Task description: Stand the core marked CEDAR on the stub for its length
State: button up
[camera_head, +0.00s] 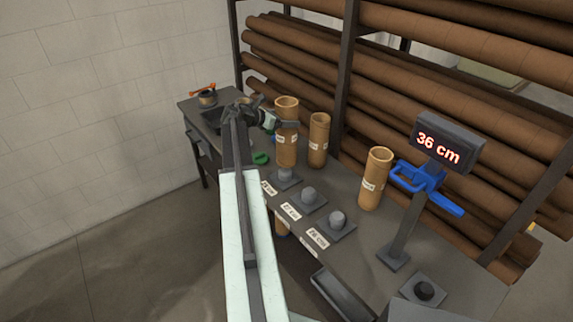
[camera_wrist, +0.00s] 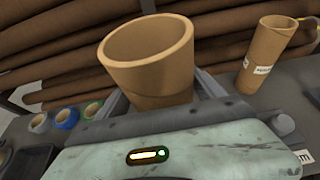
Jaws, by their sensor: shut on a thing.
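My gripper (camera_head: 278,124) is shut on a tan cardboard core (camera_head: 287,145), upright or nearly so; its open top fills the middle of the wrist view (camera_wrist: 150,70). Its white label is too small to read. The core's lower end is just over the leftmost grey stub (camera_head: 285,175), whose lower part shows; I cannot tell whether they touch. Two more stubs, the middle one (camera_head: 308,195) and the right one (camera_head: 337,219), stand bare on square plates. Each has a cm label in front, too small to read surely.
Two other labelled cores stand upright on the bench: one (camera_head: 319,145) close right of the held core, one (camera_head: 373,185) further right. A display (camera_head: 440,146) reads 36 cm above a blue clamp (camera_head: 420,178). Tape rolls (camera_wrist: 65,117) lie left. Long brown rolls fill the rack behind.

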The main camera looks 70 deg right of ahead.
notch_tip(320, 180, down, 10)
jog(key=b, duration=0.8)
jog(key=shift+r, duration=0.2)
jog(key=o, duration=2.1)
jog(key=shift+w, duration=0.1)
jog(key=shift+c, duration=0.2)
jog(key=shift+r, duration=0.1)
jog(key=p+v, duration=0.4)
jog(key=v, duration=0.8)
